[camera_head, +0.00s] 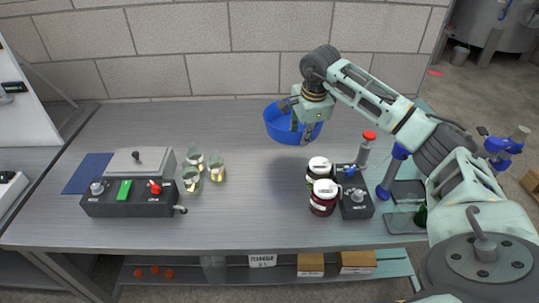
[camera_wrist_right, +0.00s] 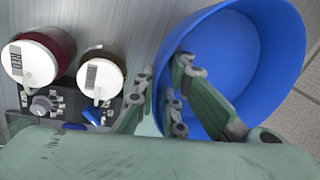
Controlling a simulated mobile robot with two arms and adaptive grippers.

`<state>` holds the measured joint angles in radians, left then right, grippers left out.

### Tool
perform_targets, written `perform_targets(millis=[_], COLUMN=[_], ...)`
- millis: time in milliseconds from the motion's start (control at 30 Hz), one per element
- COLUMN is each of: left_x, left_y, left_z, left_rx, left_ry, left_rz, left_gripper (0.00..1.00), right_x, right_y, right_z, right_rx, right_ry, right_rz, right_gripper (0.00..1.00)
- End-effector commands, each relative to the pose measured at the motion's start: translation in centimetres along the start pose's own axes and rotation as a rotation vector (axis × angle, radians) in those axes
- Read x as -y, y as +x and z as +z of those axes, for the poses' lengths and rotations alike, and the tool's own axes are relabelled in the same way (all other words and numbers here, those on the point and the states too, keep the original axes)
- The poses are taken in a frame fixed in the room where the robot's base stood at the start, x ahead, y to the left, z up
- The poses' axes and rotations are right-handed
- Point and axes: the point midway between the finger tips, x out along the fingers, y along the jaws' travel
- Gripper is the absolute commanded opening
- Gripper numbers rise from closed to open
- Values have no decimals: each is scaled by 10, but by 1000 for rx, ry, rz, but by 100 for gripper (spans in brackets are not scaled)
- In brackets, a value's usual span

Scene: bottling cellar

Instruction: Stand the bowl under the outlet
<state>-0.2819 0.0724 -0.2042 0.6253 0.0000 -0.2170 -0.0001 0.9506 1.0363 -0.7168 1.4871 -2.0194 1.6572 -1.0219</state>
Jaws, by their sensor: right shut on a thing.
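The blue bowl (camera_head: 276,127) is at the back middle of the table, and it also fills the right of the right wrist view (camera_wrist_right: 235,50). My right gripper (camera_head: 303,128) is shut on the bowl's wall, with one finger (camera_wrist_right: 190,75) inside the rim and the other outside. I cannot tell whether the bowl touches the table. A black control box (camera_head: 127,205) with a green switch and a red knob stands at the left; a small spout-like fitting (camera_head: 181,209) sticks out of its right end. I cannot tell if this is the outlet. My left gripper is not in view.
Several glasses (camera_head: 216,168) of pale liquid stand right of the control box. Two white-lidded jars (camera_head: 322,201) and a small black box (camera_head: 356,206) stand front right of the bowl. A red-capped bottle (camera_head: 364,150) is to its right. The table centre is clear.

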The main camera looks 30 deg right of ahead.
Motion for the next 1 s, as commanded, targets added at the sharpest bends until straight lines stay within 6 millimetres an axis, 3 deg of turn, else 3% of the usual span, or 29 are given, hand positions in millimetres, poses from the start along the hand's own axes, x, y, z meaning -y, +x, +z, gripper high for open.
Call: perform_targets(millis=[100, 200, 433, 700, 900, 1000], left_x=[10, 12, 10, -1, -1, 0], left_y=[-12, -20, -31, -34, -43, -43], left_z=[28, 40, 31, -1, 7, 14], left_rx=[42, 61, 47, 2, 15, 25], left_ry=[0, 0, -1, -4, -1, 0], left_rz=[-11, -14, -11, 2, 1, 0], left_gripper=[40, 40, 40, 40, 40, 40], right_x=[-10, -18, -31, -36, -42, -42], right_y=[12, 25, 48, 64, 91, 94], right_z=[29, 52, 92, 100, 100, 99], right_rx=[3, 5, 3, 1, 1, 1], right_ry=[-7, -7, -3, 0, 0, 0], right_rz=[4, 4, 2, 3, 2, 0], right_gripper=[0, 0, 0, 0, 0, 0])
